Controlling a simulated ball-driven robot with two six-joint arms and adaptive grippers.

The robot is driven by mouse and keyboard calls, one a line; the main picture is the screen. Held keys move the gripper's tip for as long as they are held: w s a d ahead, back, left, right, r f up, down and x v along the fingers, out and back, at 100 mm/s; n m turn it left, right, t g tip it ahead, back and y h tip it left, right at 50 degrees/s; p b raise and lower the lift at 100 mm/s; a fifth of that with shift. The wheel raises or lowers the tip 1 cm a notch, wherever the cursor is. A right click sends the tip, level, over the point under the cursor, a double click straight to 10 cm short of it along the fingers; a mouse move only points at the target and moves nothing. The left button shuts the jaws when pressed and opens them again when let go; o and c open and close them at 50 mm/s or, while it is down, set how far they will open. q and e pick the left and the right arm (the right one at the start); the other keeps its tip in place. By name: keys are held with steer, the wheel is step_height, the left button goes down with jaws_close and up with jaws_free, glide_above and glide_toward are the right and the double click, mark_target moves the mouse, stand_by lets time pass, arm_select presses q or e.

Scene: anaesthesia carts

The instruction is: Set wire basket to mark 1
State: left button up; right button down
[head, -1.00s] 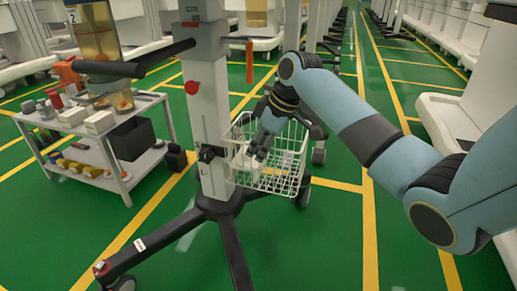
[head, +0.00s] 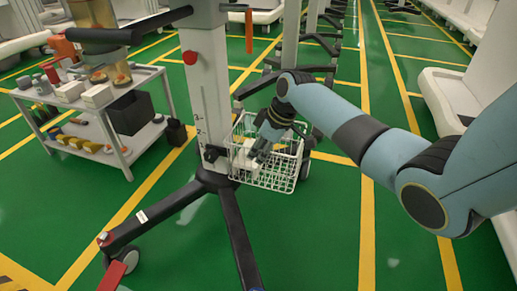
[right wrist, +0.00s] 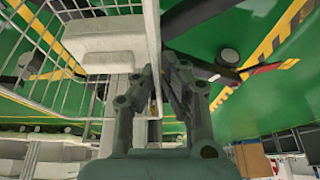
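The white wire basket (head: 268,182) hangs on the right side of a light grey column (head: 206,95), low above the wheeled base. A dark clamp (head: 212,154) sits between the column and the basket. My right gripper (head: 252,155) reaches into the basket from above. In the right wrist view its fingertips (right wrist: 161,68) close around a white bar of the basket, whose wires (right wrist: 80,95) fill the left side. My left gripper is not in view.
A grey shelf trolley (head: 125,150) with bottles, boxes and a black bin stands at the left. The column's dark wheeled legs (head: 160,211) spread across the green floor. A red knob (head: 190,57) sits higher on the column.

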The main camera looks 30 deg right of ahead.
steer(key=c, duration=1.6)
jaws_free()
steer(key=shift+f, duration=0.35)
steer(key=shift+o, duration=0.3)
steer(key=shift+r, duration=0.15)
steer(key=v, duration=1.2)
